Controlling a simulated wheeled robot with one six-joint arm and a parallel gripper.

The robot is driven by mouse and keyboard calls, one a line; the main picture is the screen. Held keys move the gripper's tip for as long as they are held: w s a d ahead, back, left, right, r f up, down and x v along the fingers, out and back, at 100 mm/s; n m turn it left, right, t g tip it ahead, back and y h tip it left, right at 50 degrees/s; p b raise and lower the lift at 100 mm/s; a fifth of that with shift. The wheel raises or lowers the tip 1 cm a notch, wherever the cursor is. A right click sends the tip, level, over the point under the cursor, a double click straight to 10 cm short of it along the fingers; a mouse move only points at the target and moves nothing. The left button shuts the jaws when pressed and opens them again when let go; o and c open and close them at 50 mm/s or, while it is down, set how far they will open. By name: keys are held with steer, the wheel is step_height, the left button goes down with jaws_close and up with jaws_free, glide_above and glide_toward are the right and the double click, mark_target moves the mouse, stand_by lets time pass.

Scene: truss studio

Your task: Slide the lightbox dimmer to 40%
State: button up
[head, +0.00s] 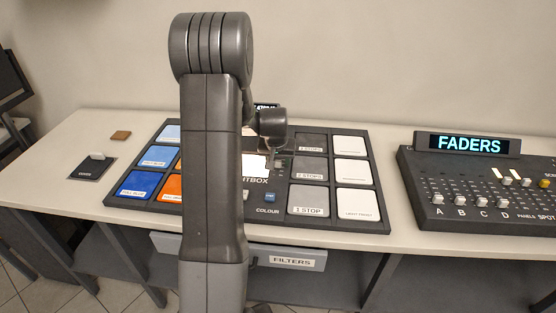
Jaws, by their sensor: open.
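The lightbox (255,164) is a lit white panel in the middle of a dark board, partly hidden behind my arm. Its label reads only "HTBOX" past the arm. A small display (265,106) stands behind it, its text mostly covered and unreadable. A pale control (246,196) and a blue button (270,197) marked COLOUR sit below the panel. I cannot make out the dimmer slider or its setting. My gripper (279,161) hangs below my wrist over the right side of the lightbox, small and dark, open. I cannot tell whether it touches anything.
Filter swatches fill the board (376,207) on both sides. A FADERS console (465,190) stands at right. A FILTERS drawer (290,261) is under the table, whose top (400,240) has a clear front strip.

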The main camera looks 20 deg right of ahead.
steer(key=b+v, duration=0.1)
steer(key=v, duration=1.2)
steer(key=shift+r, duration=0.4)
steer(key=shift+s+f, duration=0.1)
steer(key=shift+f, duration=0.05)
steer(key=p+x, duration=0.1)
steer(key=x, duration=1.2)
steer(key=shift+f, duration=0.3)
steer(key=shift+w, duration=0.2)
